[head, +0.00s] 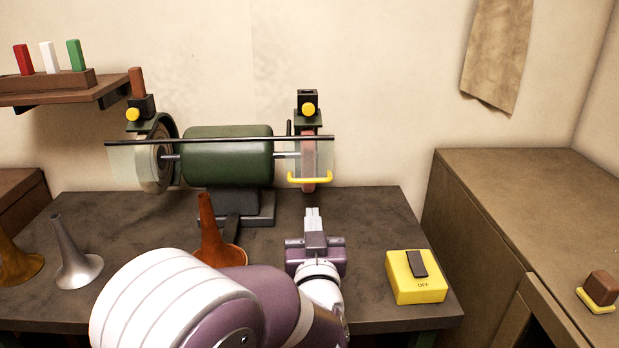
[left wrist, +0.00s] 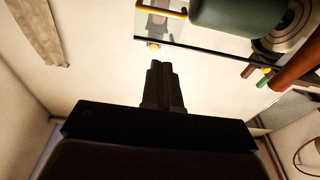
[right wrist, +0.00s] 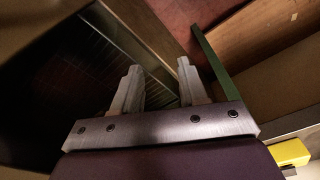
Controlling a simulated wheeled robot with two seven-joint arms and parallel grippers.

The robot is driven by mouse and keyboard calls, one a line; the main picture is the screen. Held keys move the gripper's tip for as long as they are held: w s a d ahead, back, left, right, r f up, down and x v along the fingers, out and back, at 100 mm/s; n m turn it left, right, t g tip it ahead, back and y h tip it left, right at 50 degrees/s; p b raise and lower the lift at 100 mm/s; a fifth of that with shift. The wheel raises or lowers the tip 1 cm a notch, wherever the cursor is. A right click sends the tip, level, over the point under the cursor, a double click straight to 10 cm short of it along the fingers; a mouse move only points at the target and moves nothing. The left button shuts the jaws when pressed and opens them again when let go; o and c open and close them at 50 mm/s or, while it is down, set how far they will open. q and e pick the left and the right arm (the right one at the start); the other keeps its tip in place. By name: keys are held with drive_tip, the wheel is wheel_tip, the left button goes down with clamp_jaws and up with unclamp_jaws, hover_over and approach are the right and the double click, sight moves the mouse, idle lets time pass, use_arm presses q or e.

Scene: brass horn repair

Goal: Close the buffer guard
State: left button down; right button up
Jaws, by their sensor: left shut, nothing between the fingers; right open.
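The buffer (head: 228,155) stands at the back of the bench, with a green motor and a wheel at each end. Its guard is a clear panel hanging under a dark bar (head: 220,140), with a yellow handle (head: 310,179) low at the right, in front of the right wheel. The handle also shows at the top of the left wrist view (left wrist: 162,11). My left gripper (head: 313,213) is shut and empty, in front of and below the handle, apart from it. My right gripper (right wrist: 158,68) is open and empty, outside the head view.
A yellow switch box (head: 416,277) marked OFF sits on the bench at right. A copper-coloured horn bell (head: 207,228) and a silver bell (head: 72,255) stand at left. A wooden cabinet (head: 520,185) is at right. The bench between buffer and switch box is clear.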

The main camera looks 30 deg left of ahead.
use_arm(q)
drive_tip(key=p, duration=0.1)
approach(309, 182)
wheel_tip(309, 182, up, 5)
drive_tip(key=w+a, duration=0.2)
drive_tip(key=w, duration=0.1)
drive_tip(key=w+f, duration=0.1)
drive_tip(key=w+a+f, duration=0.1)
drive_tip(key=shift+w+a+f, duration=0.15)
drive_tip(key=shift+w+f, duration=0.15)
drive_tip(key=shift+f, duration=0.1)
drive_tip(key=b, duration=0.2)
drive_tip(key=f+b, duration=0.1)
drive_tip(key=shift+w+a+b, duration=0.2)
drive_tip(key=shift+w+b, duration=0.05)
drive_tip(key=shift+b, duration=0.1)
drive_tip(key=shift+r, duration=0.2)
drive_tip(key=shift+p, duration=0.3)
